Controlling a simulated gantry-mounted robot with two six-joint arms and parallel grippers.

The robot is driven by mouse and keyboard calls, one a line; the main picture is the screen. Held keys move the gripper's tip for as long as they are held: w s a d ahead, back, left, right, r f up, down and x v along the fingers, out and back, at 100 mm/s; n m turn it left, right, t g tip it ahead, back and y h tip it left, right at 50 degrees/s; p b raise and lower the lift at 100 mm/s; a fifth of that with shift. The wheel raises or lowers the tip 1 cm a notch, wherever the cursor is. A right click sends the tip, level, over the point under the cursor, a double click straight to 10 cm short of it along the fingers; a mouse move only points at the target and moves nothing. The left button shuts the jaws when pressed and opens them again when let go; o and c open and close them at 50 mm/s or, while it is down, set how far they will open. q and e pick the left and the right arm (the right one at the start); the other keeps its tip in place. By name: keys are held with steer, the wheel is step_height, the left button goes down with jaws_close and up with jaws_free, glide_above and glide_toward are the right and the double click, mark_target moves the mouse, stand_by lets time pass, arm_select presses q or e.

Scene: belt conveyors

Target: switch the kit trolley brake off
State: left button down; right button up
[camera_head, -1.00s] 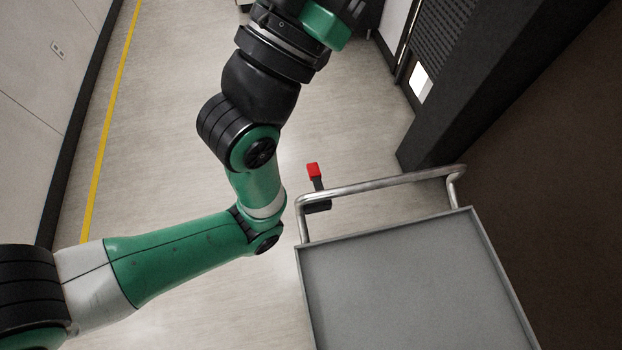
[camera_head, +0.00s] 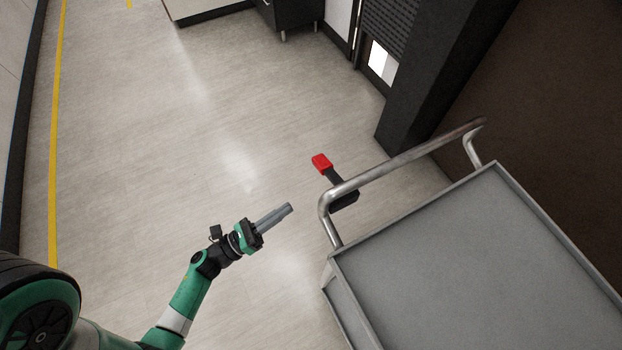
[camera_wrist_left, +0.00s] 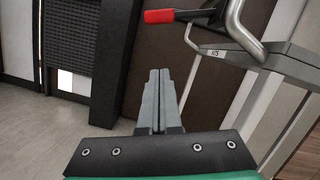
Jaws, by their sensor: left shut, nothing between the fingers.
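The kit trolley (camera_head: 470,255) stands at the lower right of the head view, with a grey top and a metal push handle (camera_head: 400,162). The brake lever (camera_head: 322,163) has a red tip on a dark arm and sticks out beside the handle's left end. It also shows at the top of the left wrist view (camera_wrist_left: 160,16). My left gripper (camera_head: 290,207) is shut and empty, left of the handle and below the red tip in the picture, apart from both. Its closed fingers (camera_wrist_left: 157,80) point forward in the wrist view. My right gripper is not in view.
A dark pillar (camera_head: 440,70) and brown wall stand behind the trolley at the right. A dark cabinet (camera_head: 290,15) is at the top. The floor (camera_head: 180,130) left of the trolley is clear, with a yellow line (camera_head: 55,150) at far left.

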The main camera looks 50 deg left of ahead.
mark_target(331, 174)
arm_select(q)
steer(key=shift+d, duration=0.2)
steer(key=shift+w, duration=0.2)
steer(key=w+r+p, duration=0.1)
steer(key=w+r, duration=0.5)
steer(key=w, duration=0.3)
steer(key=shift+w+a, duration=0.35)
steer(key=shift+a, duration=0.1)
